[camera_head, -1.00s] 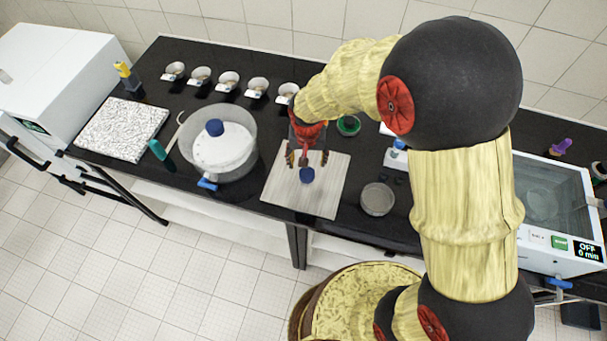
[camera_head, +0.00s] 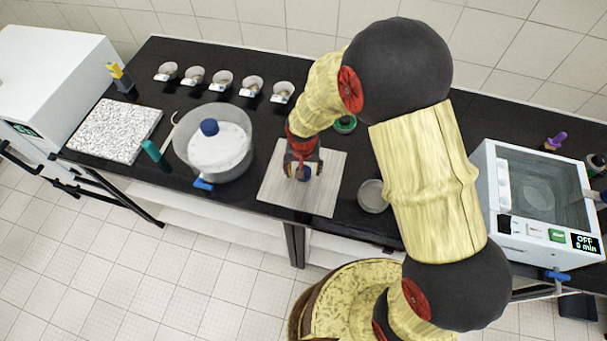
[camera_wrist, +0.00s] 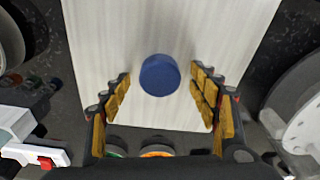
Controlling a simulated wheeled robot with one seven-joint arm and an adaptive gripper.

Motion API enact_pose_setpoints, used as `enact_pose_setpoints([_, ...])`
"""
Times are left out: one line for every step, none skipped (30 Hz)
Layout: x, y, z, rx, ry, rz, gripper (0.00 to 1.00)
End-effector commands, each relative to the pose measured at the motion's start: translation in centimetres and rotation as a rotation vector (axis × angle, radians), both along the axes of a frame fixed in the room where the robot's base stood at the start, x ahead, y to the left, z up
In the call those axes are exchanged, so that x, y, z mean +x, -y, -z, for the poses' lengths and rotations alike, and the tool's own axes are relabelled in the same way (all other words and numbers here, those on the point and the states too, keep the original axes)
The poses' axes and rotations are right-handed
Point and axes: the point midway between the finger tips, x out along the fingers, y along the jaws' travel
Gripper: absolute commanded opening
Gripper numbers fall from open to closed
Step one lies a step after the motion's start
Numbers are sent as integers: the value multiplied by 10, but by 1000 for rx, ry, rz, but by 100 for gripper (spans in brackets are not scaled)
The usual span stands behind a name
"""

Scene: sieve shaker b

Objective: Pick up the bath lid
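The bath lid looks to be the pale, wood-grained flat panel (camera_head: 327,187) with a round blue knob (camera_head: 304,174), lying on the black bench. My gripper (camera_head: 303,170) is over the middle of the panel, right at the knob, and partly hides it. In the wrist view the blue knob (camera_wrist: 160,75) stands on the panel (camera_wrist: 150,25) between the two yellow-padded fingers of my gripper (camera_wrist: 161,78). The fingers are spread, with a gap on each side of the knob. The bath (camera_head: 540,205), at the right, reads OFF and 0 min and has its inside showing.
A clear round vessel (camera_head: 182,150) holding a white blue-knobbed piece is left of the panel. A round sieve-like dish (camera_head: 371,196) is close on its right. Several small cups (camera_head: 223,80) line the back. A speckled slab (camera_head: 115,131) lies at the left.

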Motion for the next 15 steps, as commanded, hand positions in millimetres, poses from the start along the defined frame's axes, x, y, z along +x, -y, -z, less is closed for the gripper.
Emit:
enact_pose_setpoints([0,0,0,0,0,0,57])
enact_pose_setpoints([0,0,0,0,0,0,55])
enact_pose_setpoints([0,0,0,0,0,0,53])
enact_pose_setpoints([0,0,0,0,0,0,51])
enact_pose_setpoints([0,0,0,0,0,0,49])
enact_pose_setpoints([0,0,0,0,0,0,47])
enact_pose_setpoints([0,0,0,0,0,0,45])
enact_pose_setpoints([0,0,0,0,0,0,44])
enact_pose_setpoints([0,0,0,0,0,0,42])
enact_pose_setpoints([0,0,0,0,0,0,40])
enact_pose_setpoints([0,0,0,0,0,0,38])
enact_pose_setpoints([0,0,0,0,0,0,36])
enact_pose_setpoints([0,0,0,0,0,0,34])
enact_pose_setpoints([0,0,0,0,0,0,32])
enact_pose_setpoints([0,0,0,0,0,0,30])
